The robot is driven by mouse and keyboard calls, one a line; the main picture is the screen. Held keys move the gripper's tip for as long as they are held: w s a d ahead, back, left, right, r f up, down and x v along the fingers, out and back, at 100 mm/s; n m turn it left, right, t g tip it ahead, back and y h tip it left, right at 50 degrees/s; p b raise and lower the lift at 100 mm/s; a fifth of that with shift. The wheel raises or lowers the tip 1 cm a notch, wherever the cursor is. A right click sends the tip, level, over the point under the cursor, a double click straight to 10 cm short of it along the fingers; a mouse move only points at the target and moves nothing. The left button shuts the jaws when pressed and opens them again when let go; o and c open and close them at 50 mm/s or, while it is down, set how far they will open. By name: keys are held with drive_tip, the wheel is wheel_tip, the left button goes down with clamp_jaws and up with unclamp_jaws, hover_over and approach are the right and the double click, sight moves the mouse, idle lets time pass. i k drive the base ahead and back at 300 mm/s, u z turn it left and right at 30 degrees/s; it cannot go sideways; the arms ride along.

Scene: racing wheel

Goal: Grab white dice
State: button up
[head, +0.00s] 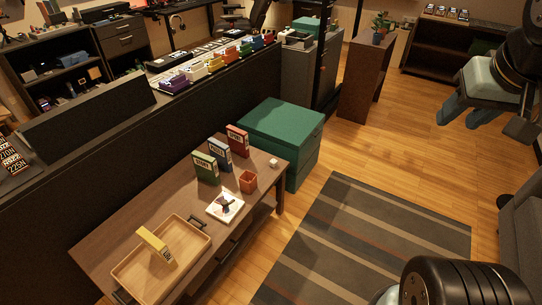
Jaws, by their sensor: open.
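A small white cube, which looks like the white dice (273,162), sits on the right end of the low wooden table (120,229), close to its edge. It is too small to make out any pips. My gripper (460,119) is in the upper right of the head view, with its blue-grey fingers apart and nothing visible between them. It is far to the right of the dice and the table, over the wood floor.
Several upright boxes, including a red one (237,140), stand behind. A white card (225,207) and a wooden tray (196,263) lie further left. A green chest (282,125) stands behind the table. The striped rug (370,240) is clear.

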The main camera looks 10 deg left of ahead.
sight(273, 163)
drive_tip(key=z, duration=0.05)
drive_tip(key=i, duration=1)
drive_tip(key=u, duration=0.05)
